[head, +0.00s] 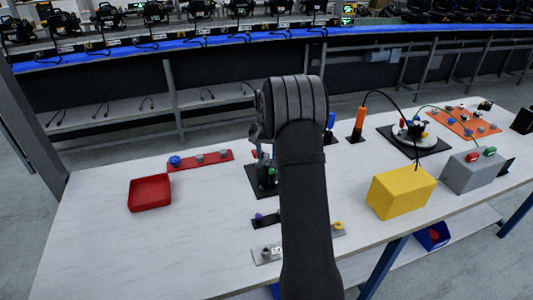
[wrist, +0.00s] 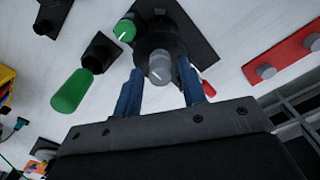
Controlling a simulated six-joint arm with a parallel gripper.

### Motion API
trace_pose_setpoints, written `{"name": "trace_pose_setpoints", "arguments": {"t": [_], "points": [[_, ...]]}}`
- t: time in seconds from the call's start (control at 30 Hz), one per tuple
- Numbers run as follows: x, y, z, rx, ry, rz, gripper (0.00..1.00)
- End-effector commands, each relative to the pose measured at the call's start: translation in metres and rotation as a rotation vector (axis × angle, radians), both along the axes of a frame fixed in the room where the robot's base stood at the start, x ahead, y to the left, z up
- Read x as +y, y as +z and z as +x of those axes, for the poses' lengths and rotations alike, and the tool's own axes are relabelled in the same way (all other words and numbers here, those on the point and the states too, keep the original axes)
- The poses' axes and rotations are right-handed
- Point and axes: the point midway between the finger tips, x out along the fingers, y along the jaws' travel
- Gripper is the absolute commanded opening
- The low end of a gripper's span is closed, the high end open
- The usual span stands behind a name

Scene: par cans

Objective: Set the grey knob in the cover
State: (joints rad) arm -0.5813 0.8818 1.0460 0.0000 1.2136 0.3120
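The grey knob (wrist: 160,68), with a pale pointer line, shows in the wrist view between my two blue fingers. My gripper (wrist: 160,84) looks open, with a small gap on each side of the knob. Just beyond the knob is a round black housing (wrist: 165,40) on a black plate, which I take to be the cover. I cannot tell whether the knob touches it. A green knob (wrist: 124,31) sits at its upper left.
A red strip (head: 183,163) carries a blue knob (head: 175,160) and grey knobs. A red tray (head: 150,194) stands at the left. A green handle (wrist: 72,91) is near the fingers. A yellow block (head: 400,192) and grey box (head: 470,172) stand right. The table's front left is clear.

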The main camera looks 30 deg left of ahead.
Motion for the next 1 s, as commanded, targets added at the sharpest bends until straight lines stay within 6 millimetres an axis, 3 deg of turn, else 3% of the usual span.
{"name": "trace_pose_setpoints", "arguments": {"t": [0.07,0.47,0.67,1.0], "points": [[0.000,0.000,0.000,0.000,0.000,0.000,0.54],[0.000,0.008,0.000,-0.002,0.000,0.001,0.54],[0.001,0.045,0.001,-0.004,0.000,0.003,0.54],[0.000,0.127,0.000,-0.003,0.000,0.002,0.54]]}}
